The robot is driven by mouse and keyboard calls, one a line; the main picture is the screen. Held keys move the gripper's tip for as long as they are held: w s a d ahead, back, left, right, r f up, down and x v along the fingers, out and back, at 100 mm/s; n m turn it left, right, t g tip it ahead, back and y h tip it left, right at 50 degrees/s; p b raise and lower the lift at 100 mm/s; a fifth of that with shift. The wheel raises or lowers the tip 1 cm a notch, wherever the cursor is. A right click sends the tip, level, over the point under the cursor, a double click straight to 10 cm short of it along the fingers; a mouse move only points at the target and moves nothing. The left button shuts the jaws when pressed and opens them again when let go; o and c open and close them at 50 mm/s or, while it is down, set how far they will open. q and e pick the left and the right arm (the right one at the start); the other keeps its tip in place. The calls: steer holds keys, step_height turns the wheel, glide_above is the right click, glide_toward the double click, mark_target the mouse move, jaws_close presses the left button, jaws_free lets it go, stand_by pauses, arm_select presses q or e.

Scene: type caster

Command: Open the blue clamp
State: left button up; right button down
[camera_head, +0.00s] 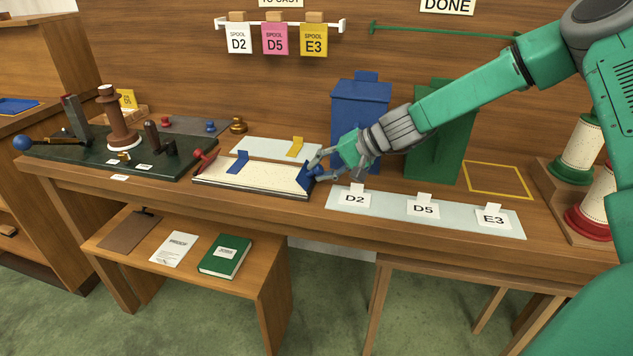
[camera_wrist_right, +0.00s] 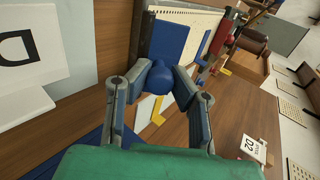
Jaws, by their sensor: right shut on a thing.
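The blue clamp (camera_head: 307,172) is at the right end of a flat cream-topped tray (camera_head: 262,176) on the bench. Its rounded blue knob (camera_wrist_right: 161,80) and flat blue plate (camera_wrist_right: 168,42) show in the right wrist view. My right gripper (camera_head: 318,167) comes in from the right and is shut on the knob; its fingertips (camera_wrist_right: 158,78) touch both sides of it. The fingers partly hide the clamp in the head view. How far the clamp is turned cannot be told. My left gripper is not in view.
A red clamp (camera_head: 203,161) is at the tray's left end, and a blue tab (camera_head: 238,163) lies on the tray. A blue bin (camera_head: 360,108) stands behind my gripper. A pale strip with D2, D5 and E3 cards (camera_head: 455,222) lies to the right.

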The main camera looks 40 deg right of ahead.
steer(key=shift+d+f+b, duration=0.2)
steer(key=shift+d+b, duration=0.05)
steer(key=shift+b, duration=0.1)
steer(key=c, duration=1.3)
jaws_free()
steer(key=shift+c, duration=0.2)
steer(key=shift+d+f, duration=0.1)
steer(key=shift+d, duration=0.05)
steer(key=shift+s+r, duration=0.15)
steer(key=shift+r, duration=0.15)
steer(key=v, duration=1.1)
steer(key=shift+s+d+f, duration=0.15)
steer(key=shift+d+f, duration=0.15)
steer(key=shift+d, duration=0.15)
